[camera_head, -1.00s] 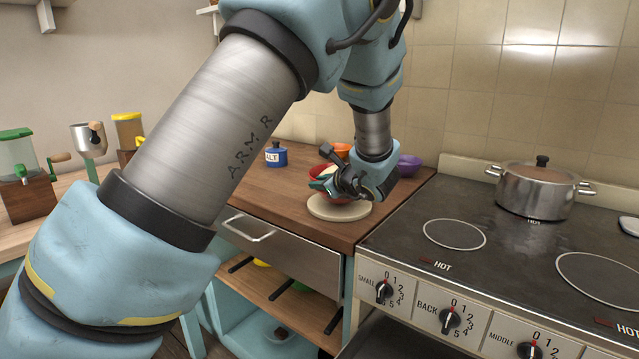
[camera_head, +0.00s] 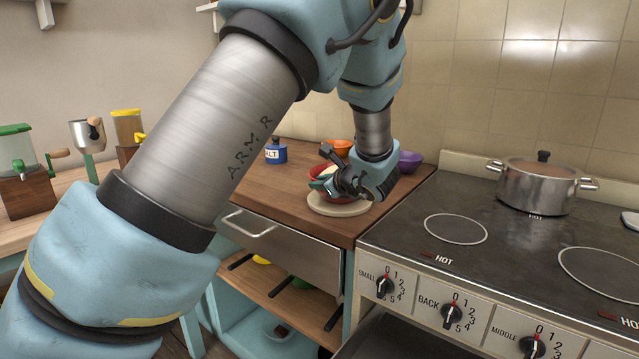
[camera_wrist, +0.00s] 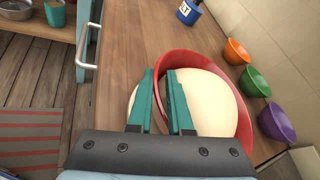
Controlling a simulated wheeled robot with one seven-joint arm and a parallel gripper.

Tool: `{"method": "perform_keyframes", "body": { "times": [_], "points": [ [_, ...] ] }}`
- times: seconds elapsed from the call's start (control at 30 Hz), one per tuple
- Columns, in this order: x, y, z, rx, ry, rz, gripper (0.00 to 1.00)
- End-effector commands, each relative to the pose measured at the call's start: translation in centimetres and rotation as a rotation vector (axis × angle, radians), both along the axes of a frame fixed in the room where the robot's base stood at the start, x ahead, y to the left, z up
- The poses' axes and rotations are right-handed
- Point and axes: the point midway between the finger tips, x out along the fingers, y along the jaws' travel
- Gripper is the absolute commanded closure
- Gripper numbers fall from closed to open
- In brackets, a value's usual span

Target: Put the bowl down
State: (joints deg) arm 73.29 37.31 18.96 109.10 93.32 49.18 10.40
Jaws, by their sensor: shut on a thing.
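A red bowl (camera_wrist: 241,130) with a smooth cream-coloured inside or filling fills the middle of the wrist view. In the head view the red bowl (camera_head: 316,171) is partly hidden behind my gripper (camera_head: 330,172). My gripper's teal fingers (camera_wrist: 161,76) are shut on the bowl's near-left rim. The bowl is over a round cream board (camera_head: 338,208) on the wooden counter, near its front edge. Part of the board (camera_wrist: 132,98) shows left of the bowl in the wrist view. I cannot tell whether the bowl touches the board.
Orange (camera_wrist: 236,51), green (camera_wrist: 255,81) and purple (camera_wrist: 276,122) bowls line the counter by the wall. A blue salt jar (camera_head: 276,152) stands behind. The stove (camera_head: 480,240), with a lidded pot (camera_head: 538,187), is at the right. The counter left of the bowl is clear.

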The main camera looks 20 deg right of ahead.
Motion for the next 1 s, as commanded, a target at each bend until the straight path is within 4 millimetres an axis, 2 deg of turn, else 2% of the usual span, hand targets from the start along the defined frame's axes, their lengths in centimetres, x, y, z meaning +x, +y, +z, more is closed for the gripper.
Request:
{"method": "perform_keyframes", "body": {
  "times": [0.03,0.07,0.33,0.67,0.77,1.0],
  "points": [
    [0.0,0.0,0.0,-0.002,-0.002,0.000,1.00],
    [0.0,0.0,0.1,-0.002,-0.002,0.000,0.79],
    [0.0,0.0,0.0,-0.001,0.000,0.000,0.49],
    [-0.4,-0.1,0.0,0.000,0.001,-0.002,0.47],
    [-1.4,-0.3,0.3,-0.002,0.001,-0.005,0.47],
    [-5.7,-0.7,1.9,-0.004,0.001,-0.004,0.47]
  ]
}}
